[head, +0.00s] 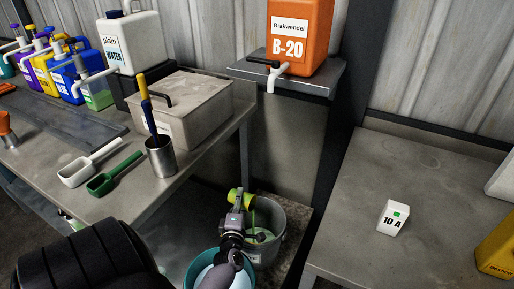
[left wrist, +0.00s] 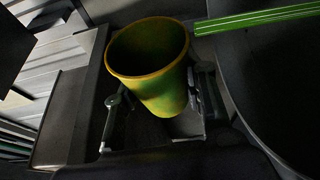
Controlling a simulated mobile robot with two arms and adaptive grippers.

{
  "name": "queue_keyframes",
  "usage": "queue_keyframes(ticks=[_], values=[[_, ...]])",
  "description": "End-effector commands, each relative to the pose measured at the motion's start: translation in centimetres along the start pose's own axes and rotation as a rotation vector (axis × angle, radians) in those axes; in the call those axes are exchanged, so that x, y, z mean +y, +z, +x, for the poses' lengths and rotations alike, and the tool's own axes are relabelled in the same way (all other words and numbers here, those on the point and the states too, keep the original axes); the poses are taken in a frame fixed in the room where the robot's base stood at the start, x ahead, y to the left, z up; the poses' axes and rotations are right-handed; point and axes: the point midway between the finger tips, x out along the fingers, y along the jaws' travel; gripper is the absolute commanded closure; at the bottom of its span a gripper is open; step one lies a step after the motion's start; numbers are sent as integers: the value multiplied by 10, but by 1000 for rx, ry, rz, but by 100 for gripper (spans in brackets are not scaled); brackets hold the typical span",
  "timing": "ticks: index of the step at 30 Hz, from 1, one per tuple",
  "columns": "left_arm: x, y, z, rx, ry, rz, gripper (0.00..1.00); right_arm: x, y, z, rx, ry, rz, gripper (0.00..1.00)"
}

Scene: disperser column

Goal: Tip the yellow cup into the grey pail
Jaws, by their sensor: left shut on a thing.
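The yellow cup (head: 248,202) is held on its side over the grey pail (head: 271,213), its mouth toward the right. My left gripper (head: 237,220) is shut on the cup. A green stream runs down from the cup's mouth into the pail, where pale green liquid shows. In the left wrist view the cup (left wrist: 150,75) sits between the fingers (left wrist: 156,108), and a bright green band (left wrist: 255,20) stretches from beside its rim to the right edge. The cup's inside bottom is dark there. My right gripper is not in view.
A teal bucket (head: 190,268) stands below my left wrist, in front of the pail. A left bench holds scoops (head: 113,174), a metal beaker (head: 160,158) and a lidded box (head: 185,100). An orange canister (head: 297,30) stands behind on a pedestal. The right table (head: 345,230) is mostly clear.

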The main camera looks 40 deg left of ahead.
Motion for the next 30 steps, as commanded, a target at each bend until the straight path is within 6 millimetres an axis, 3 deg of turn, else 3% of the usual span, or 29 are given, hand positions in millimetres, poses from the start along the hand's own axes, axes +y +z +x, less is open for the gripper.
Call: queue_keyframes(ticks=[30], values=[[6, 4, -2, 1, 53, 131, 81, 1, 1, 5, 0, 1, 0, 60]])
